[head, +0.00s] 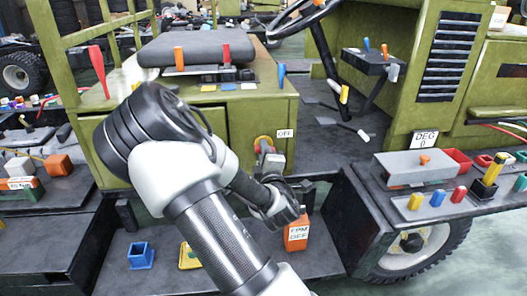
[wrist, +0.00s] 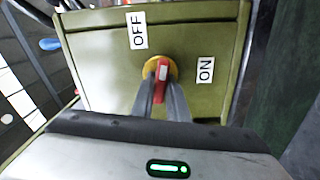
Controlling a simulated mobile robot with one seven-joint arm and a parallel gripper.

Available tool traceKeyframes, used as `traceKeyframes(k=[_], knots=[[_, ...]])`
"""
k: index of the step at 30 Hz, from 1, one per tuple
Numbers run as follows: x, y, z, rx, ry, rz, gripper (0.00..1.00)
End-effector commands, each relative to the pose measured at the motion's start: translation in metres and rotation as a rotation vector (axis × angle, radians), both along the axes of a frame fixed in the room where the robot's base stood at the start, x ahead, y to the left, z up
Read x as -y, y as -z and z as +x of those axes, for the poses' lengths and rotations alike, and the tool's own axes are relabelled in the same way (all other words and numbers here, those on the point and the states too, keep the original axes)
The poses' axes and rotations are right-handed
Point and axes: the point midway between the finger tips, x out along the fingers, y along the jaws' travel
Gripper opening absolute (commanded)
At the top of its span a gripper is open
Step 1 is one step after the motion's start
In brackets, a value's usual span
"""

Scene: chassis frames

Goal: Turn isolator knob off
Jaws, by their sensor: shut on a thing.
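The isolator knob (wrist: 161,79) is a red handle with a pale mark on a round yellow base, set on an olive-green panel (wrist: 95,75). In the wrist view the handle stands nearly upright, between the OFF label (wrist: 138,30) at upper left and the ON label (wrist: 205,70) at right. It points squarely at neither label. My gripper (wrist: 161,74) is shut on the red handle, one finger on each side. In the head view the knob's yellow and red edge (head: 263,139) shows beside the OFF label (head: 285,133); my arm hides part of the area, including the ON label.
An orange box (head: 297,234) and a blue holder (head: 140,256) stand on the low dark step beneath my arm. A seat (head: 195,47) and several coloured levers are above the panel. A side shelf with a grey box (head: 415,168) is at right.

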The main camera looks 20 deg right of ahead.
Motion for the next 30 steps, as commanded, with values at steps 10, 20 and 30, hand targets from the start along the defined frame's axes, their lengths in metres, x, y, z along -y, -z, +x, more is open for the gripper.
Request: traceKeyframes(k=[10,20,30], knots=[[0.0002,0.0008,0.0002,-0.048,0.0,-0.172,0.0],[0.0003,0.0011,0.0001,-0.061,0.001,-0.216,0.0],[0.0005,0.0009,0.0002,-0.061,0.001,-0.216,0.17]])
